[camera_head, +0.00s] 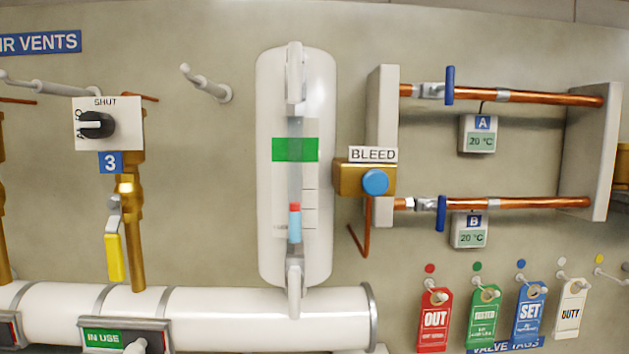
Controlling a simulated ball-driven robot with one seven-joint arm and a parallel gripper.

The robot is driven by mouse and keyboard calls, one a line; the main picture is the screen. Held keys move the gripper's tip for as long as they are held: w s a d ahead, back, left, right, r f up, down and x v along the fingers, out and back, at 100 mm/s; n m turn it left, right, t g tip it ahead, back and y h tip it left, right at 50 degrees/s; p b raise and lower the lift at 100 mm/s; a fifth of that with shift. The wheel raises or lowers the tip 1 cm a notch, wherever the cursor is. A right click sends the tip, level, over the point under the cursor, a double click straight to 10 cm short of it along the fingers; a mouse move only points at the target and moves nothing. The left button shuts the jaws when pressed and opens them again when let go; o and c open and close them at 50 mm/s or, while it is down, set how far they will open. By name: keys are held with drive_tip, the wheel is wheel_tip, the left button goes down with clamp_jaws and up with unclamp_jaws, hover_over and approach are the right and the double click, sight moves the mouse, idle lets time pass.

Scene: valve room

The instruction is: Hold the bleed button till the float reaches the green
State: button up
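The bleed button (375,181) is a round blue cap on a brass block, under a white label reading BLEED (373,154). Nothing touches the button. Left of it is a white upright sight gauge (268,200) with a clear tube. The red float (294,207) sits in the tube on top of light blue liquid (294,228). The green band (295,149) crosses the gauge higher up, and the float is clearly below it. My gripper is not in view.
Two copper pipes (540,97) with blue-handled valves run right of the button. Coloured valve tags (485,315) hang below them. A white horizontal pipe (230,318) runs along the bottom left. A valve with a yellow handle (114,257) stands at left. A bare peg (207,83) juts from the wall.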

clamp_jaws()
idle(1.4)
